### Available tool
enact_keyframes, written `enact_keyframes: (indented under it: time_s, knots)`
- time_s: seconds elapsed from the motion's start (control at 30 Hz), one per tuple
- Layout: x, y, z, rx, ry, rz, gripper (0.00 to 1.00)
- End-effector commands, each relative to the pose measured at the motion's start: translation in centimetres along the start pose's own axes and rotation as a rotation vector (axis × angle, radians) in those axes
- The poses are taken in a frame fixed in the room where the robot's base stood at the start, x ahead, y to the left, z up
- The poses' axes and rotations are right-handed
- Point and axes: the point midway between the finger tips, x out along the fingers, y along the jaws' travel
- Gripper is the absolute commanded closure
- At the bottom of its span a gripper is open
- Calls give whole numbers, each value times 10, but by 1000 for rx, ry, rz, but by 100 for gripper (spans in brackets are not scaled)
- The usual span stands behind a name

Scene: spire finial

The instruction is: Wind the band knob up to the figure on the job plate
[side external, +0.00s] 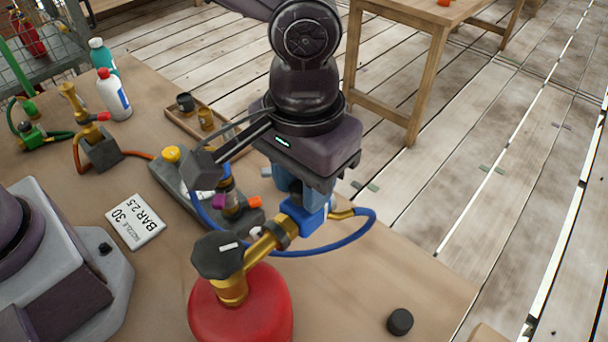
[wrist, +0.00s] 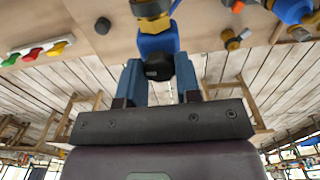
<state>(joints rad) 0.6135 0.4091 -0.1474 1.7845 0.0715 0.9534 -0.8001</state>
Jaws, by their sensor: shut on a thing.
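In the wrist view, the black band knob (wrist: 158,66) sits on the end of a blue regulator body (wrist: 157,43), between the blue fingers of my gripper (wrist: 158,88). My gripper (side external: 300,194) is shut on this knob. The regulator joins a brass valve (side external: 262,246) on a red cylinder (side external: 240,312). The white job plate (side external: 135,221) lies on the bench and reads nozzle 30, bar 2.5. The knob's bands are too small to read.
A black cylinder valve wheel (side external: 218,255) stands close to my gripper. A blue hose (side external: 330,241) loops around the regulator. A grey fixture (side external: 180,186) with coloured knobs is beside my wrist. A loose black cap (side external: 400,322) lies at front right; bare bench surrounds it.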

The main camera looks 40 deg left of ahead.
Motion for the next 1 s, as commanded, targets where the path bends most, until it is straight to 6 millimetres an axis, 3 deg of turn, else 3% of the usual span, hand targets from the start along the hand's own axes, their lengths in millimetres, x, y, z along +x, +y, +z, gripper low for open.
enact_keyframes:
  time_s: [0.53, 0.57, 0.63, 0.67, 1.0]
  knots:
    - [-1, 0, 0, -22, 1, 0, 93]
    - [-1, 0, 0, -22, 1, 0, 62]
    - [-1, 0, 0, -22, 1, 0, 46]
    - [-1, 0, 0, -22, 1, 0, 43]
    - [-4, 0, 0, -21, 2, 2, 43]
